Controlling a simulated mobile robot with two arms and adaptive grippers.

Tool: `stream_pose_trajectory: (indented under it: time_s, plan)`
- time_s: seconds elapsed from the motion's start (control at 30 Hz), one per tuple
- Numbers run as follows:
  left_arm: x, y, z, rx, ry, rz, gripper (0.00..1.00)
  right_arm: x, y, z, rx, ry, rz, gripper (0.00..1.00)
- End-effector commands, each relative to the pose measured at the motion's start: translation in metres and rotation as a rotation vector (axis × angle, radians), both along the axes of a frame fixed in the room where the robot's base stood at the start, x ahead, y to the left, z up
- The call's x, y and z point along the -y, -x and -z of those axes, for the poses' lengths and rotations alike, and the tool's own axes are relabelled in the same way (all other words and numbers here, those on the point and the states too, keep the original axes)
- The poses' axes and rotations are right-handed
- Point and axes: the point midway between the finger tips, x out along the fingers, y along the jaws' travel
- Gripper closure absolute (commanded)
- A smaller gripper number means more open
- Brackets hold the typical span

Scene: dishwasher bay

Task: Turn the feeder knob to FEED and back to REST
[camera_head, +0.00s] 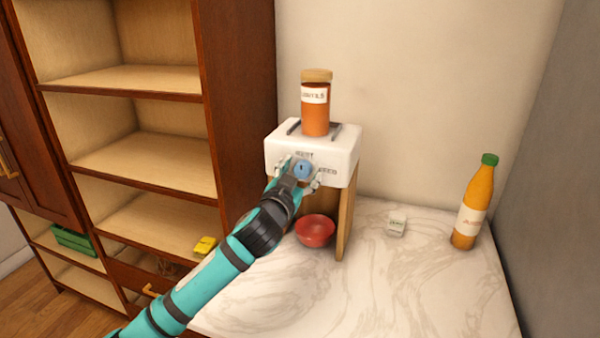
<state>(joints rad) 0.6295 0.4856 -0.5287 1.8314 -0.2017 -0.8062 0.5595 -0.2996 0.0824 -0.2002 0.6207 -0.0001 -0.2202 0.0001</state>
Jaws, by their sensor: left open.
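The feeder is a white box (342,160) on a wooden stand (346,222), with a jar of orange-red contents (316,115) on top. Its front carries a blue round knob (303,169) with a dark mark near its top. Lettering shows above the knob and to its right; the right one looks like FEED. My left gripper (302,176) is open at the front of the box, with its fingers on either side of the knob. I cannot tell whether they touch it. My right gripper is not in view.
A red bowl (316,231) sits under the feeder on the marble counter (390,290). A small white box (397,222) and an orange bottle with a green cap (472,205) stand to the right. A wooden shelf unit (235,100) is at the left. The front counter is clear.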

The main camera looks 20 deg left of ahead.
Motion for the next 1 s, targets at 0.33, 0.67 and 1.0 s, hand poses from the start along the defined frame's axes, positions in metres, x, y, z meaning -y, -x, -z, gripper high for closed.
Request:
stream_pose_trajectory:
  time_s: [0.33,0.67,1.0]
  plan:
    - [0.0001,0.0004,0.0001,0.000,0.000,0.000,0.67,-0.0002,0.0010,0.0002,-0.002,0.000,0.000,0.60]
    - [-0.0001,0.0005,0.0000,0.000,-0.003,0.000,0.95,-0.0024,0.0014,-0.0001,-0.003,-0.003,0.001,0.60]
    - [0.0000,0.0005,-0.0015,0.003,-0.113,0.000,0.95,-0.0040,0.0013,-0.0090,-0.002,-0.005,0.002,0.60]
